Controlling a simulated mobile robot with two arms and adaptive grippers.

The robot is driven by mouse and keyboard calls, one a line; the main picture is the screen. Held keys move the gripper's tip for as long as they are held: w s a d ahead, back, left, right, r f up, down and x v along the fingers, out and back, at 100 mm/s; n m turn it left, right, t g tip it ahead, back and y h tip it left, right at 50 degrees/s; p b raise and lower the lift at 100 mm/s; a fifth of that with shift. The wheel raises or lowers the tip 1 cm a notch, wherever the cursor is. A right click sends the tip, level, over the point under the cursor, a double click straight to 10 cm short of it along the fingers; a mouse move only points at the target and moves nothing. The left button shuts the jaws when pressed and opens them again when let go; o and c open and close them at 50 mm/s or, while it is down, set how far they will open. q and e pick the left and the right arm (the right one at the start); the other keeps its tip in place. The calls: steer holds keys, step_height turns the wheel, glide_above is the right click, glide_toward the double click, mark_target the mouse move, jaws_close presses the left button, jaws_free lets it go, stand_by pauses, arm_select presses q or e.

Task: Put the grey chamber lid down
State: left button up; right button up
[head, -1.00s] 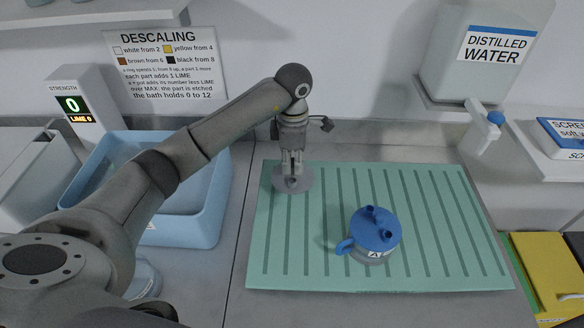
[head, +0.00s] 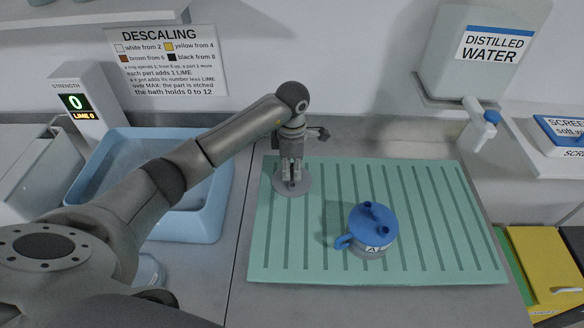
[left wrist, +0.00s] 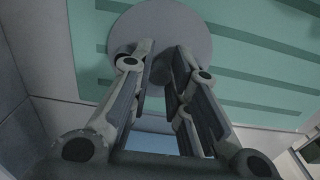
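The grey chamber lid (head: 303,184) is a flat round disc over the back left corner of the green ribbed mat (head: 440,268). It looks level, and I cannot tell whether it touches the mat. My left gripper (head: 292,178) points straight down at its middle. In the left wrist view the lid (left wrist: 188,28) lies beyond the fingertips (left wrist: 163,55), which are close together with a narrow gap, apparently around its knob. The knob is mostly hidden by the fingers. My right gripper is not in view.
A blue-lidded pot (head: 372,222) stands on the mat, right of the lid and nearer me. A blue basin (head: 212,220) is left of the mat. A distilled water tank (head: 450,75) hangs at the back right. The mat's right side is clear.

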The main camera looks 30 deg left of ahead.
mark_target(292, 171)
arm_select(q)
steer(key=shift+o, duration=0.9)
steer(key=shift+r, duration=0.15)
steer(key=shift+r, duration=0.2)
step_height(292, 171, up, 12)
steer(key=b, duration=0.3)
steer(key=shift+f, duration=0.15)
